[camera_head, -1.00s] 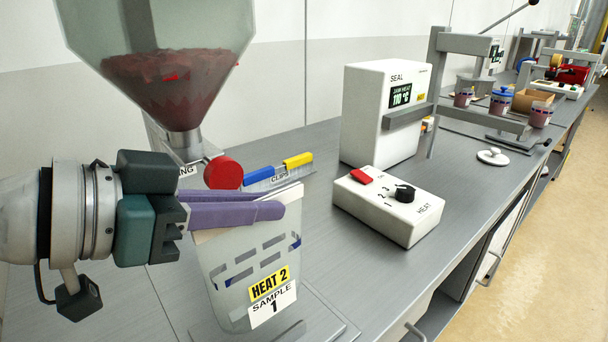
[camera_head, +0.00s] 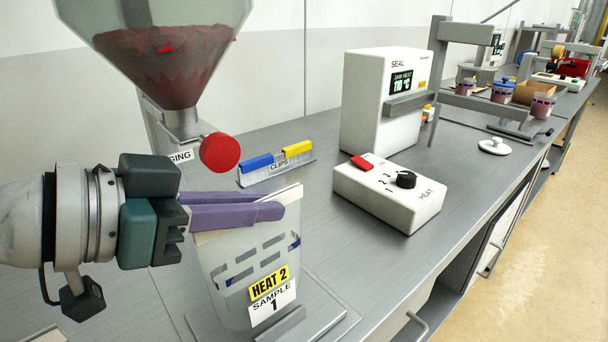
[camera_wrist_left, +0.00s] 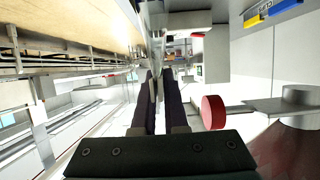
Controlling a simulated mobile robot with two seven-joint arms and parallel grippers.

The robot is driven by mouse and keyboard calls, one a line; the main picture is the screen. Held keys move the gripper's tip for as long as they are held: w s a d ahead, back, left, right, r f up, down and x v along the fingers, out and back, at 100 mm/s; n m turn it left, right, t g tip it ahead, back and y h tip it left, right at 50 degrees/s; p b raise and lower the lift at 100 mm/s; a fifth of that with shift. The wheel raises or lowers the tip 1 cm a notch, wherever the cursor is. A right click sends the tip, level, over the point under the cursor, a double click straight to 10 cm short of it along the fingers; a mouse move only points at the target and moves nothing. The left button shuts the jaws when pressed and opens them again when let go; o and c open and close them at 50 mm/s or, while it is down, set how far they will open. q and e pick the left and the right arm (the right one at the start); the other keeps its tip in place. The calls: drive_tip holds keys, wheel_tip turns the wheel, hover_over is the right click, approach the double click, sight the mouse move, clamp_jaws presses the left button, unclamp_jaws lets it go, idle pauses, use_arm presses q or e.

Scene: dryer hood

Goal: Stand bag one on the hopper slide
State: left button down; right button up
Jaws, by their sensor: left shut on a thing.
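Bag one is a clear pouch (camera_head: 232,268) labelled "HEAT 2" and "SAMPLE 1", upright in the head view. My left gripper (camera_head: 262,212) is shut on its top edge, purple fingers across the mouth. In the left wrist view the gripper's dark fingers (camera_wrist_left: 157,105) point away, with the thin bag edge between them. The hopper (camera_head: 172,55) holds dark red material above and behind the bag. A grey plate, apparently the hopper slide (camera_head: 325,312), lies low beside the bag; whether the bag's base touches it I cannot tell. My right gripper is not in view.
The red knob (camera_head: 220,152) is just behind my left fingers. The clips holder (camera_head: 276,167), the heat control box (camera_head: 388,192) and the sealer (camera_head: 372,105) stand to the right. Bench surface between them is clear.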

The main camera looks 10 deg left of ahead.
use_arm(q)
drive_tip(key=shift+f, duration=0.4)
idle(0.3)
drive_tip(key=c, duration=0.9)
unclamp_jaws()
